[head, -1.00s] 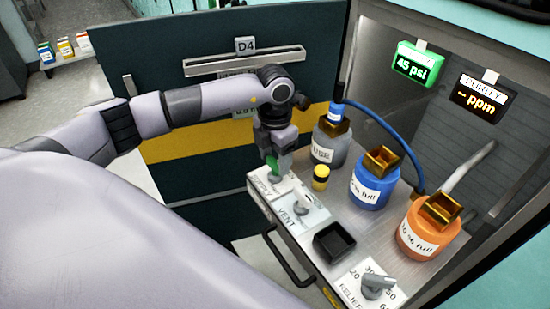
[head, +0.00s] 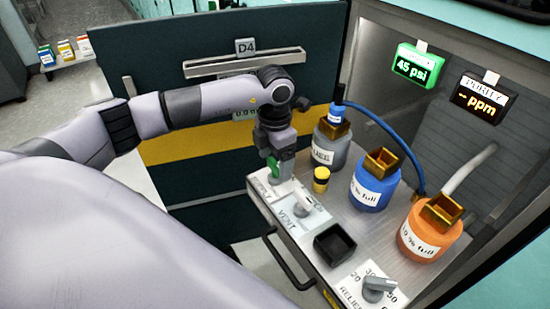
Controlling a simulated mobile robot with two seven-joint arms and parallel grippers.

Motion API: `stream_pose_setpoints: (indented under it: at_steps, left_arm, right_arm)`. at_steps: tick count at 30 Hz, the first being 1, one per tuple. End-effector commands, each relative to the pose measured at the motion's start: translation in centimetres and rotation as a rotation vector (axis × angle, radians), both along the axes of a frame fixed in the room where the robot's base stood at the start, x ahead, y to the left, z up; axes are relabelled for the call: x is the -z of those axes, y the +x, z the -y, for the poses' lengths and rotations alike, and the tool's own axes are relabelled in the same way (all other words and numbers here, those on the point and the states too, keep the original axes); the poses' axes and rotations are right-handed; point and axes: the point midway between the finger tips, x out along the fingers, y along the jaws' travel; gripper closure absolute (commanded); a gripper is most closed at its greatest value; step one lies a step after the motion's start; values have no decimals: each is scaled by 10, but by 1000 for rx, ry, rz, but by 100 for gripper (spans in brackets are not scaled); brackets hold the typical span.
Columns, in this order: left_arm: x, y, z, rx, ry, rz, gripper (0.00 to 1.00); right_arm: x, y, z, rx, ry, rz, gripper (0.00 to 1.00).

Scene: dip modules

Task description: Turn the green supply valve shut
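The green supply valve (head: 274,171) stands on its white plate at the left back corner of the metal deck. My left gripper (head: 281,170) points down at the valve, with its fingers at the green handle. The fingers hide part of the handle, so I cannot tell whether they are closed on it. The plate's lettering is partly covered. My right gripper is not in view.
A grey vent knob (head: 302,207) sits just in front. A yellow-and-black cap (head: 321,178), grey bottle (head: 324,153), blue bottle (head: 369,188) and orange bottle (head: 424,240) stand to the right. A black tray (head: 334,243) and relief knob (head: 378,288) lie nearer. The pressure display (head: 416,66) reads 45 psi.

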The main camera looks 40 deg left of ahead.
Motion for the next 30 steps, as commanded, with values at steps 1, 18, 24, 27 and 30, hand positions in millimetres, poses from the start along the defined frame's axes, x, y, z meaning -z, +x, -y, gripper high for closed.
stream_pose_setpoints:
  at_steps: [1, 18, 24, 27, 30]
  left_arm:
    - [0, 0, 0, -1, 0, 0, 15]
    - [-54, 1, 0, -1, 0, 3, 15]
    - [-70, 0, 0, -1, 0, 2, 15]
    - [-72, 0, 0, -1, 0, 1, 15]
    - [-72, 0, 0, -1, 0, 1, 15]
  right_arm:
    - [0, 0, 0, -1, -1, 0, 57]
    - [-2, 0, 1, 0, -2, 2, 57]
    - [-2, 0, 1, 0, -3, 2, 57]
    - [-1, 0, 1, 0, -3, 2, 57]
    - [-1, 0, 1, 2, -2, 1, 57]
